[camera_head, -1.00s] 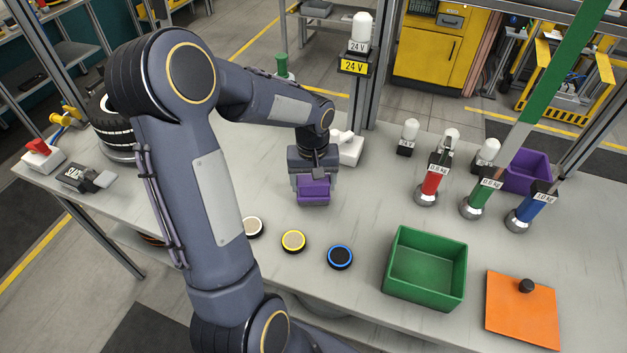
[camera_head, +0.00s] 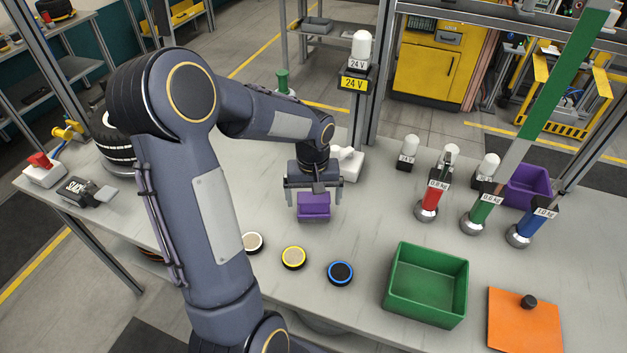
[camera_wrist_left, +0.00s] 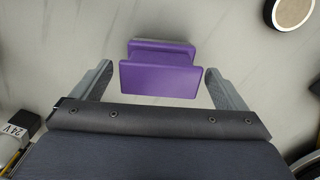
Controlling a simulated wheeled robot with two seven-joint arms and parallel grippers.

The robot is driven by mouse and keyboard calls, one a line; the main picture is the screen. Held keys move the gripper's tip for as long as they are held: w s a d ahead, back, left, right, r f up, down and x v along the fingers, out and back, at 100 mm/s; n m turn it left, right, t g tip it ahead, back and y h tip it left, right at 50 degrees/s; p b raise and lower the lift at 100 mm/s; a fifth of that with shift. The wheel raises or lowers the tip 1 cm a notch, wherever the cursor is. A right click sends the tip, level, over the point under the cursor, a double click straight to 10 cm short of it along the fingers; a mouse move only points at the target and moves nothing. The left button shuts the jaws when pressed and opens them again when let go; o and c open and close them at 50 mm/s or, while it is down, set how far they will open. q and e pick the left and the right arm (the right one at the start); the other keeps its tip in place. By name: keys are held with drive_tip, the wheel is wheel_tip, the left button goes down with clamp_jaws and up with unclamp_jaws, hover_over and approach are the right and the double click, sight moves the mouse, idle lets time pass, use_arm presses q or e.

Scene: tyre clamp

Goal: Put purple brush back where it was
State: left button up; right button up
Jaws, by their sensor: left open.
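The purple brush (camera_head: 314,206) rests on the grey table near its middle; it also shows in the left wrist view (camera_wrist_left: 160,72) as a purple block with a ridged top. My left gripper (camera_head: 313,192) is over the brush, with fingers spread on either side of it. In the left wrist view the left gripper's fingers (camera_wrist_left: 160,85) stand apart, with a gap between each finger and the brush. My right gripper is not in view.
Pucks with pale (camera_head: 252,243), yellow (camera_head: 293,258) and blue (camera_head: 340,272) rims lie in front of the brush. A green bin (camera_head: 427,285) and an orange plate (camera_head: 525,322) are at right. A white object (camera_head: 350,165) stands just behind the gripper.

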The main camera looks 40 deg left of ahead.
use_arm(q)
wheel_tip(320, 180, up, 11)
drive_tip(key=s+d+m+t+h, duration=0.3)
drive_tip(key=s+d+m+t, duration=0.2)
drive_tip(key=s+d, duration=0.8)
drive_tip(key=s+m, duration=0.1)
drive_tip(key=s, duration=0.3)
drive_tip(key=shift+d+f+h, duration=0.2)
drive_tip(key=shift+d+h, duration=0.1)
